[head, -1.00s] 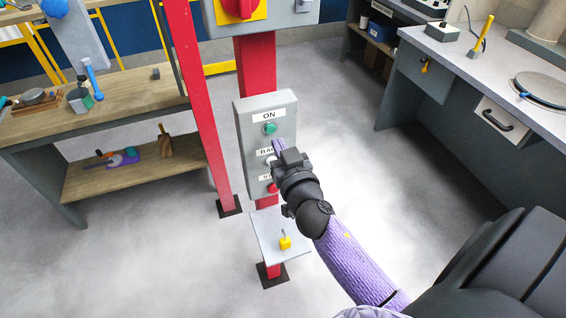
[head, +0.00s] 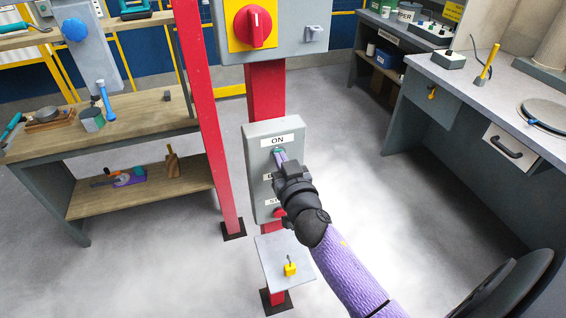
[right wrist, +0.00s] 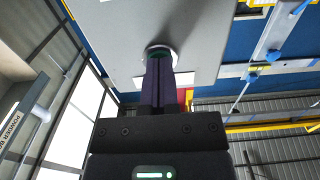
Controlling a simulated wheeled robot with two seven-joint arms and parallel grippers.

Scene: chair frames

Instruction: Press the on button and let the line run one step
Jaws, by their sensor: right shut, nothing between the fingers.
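The grey control box (head: 259,150) hangs on a red post and carries a label reading ON near its top. The green on button (head: 278,151) sits just under that label, mostly covered by my fingertips. My right gripper (head: 281,156) is shut and empty, with its purple fingers pointing at the button. In the right wrist view the shut fingers (right wrist: 158,75) end at the button's ring (right wrist: 160,50) and appear to touch it. I cannot tell whether the button is pushed in. The middle button is hidden behind my gripper. The red lower button (head: 279,212) shows partly. My left gripper is not in view.
A larger box with a red rotary switch (head: 253,26) on a yellow plate is above. A small shelf with a yellow padlock (head: 290,269) is below. A wooden workbench (head: 150,120) stands left and a grey counter (head: 480,85) right.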

